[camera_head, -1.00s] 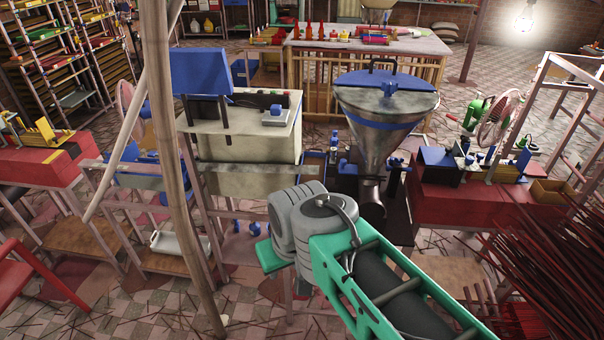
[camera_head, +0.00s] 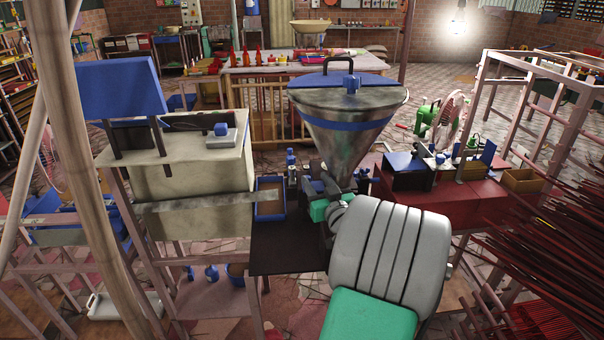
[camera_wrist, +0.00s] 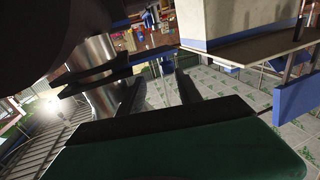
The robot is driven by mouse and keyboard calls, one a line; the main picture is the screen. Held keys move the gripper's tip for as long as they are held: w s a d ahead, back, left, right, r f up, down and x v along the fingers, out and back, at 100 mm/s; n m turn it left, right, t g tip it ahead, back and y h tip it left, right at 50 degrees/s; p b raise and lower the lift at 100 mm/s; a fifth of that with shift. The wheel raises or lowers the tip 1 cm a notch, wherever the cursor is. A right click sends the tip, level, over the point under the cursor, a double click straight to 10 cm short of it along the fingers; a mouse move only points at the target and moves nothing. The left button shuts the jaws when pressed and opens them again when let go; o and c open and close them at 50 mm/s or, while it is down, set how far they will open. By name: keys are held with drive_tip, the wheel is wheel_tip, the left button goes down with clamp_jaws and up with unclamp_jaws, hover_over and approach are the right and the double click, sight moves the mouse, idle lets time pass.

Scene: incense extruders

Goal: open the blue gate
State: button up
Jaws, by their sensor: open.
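A metal cone hopper (camera_head: 340,130) with a blue lid (camera_head: 345,80) and a blue band stands at the middle of the head view. Small blue fittings (camera_head: 291,158) sit beside its lower end. I cannot tell which blue part is the gate. A shiny metal cylinder (camera_wrist: 98,75) with dark flat plates stands just left of the fingers.
A cream cabinet (camera_head: 195,170) with a blue panel (camera_head: 122,88) stands left of the hopper, and a blue tray (camera_head: 271,198) lies between them. A red bench (camera_head: 440,200) stands right. Wooden poles (camera_head: 85,180) rise at left. Incense sticks (camera_head: 540,240) crowd the right.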

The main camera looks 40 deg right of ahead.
drive_tip(key=w+f, duration=0.1)
drive_tip(key=w, duration=0.6)
drive_tip(key=shift+d+p, duration=0.45)
drive_tip(key=shift+s, duration=0.15)
clamp_jaws()
idle(0.5)
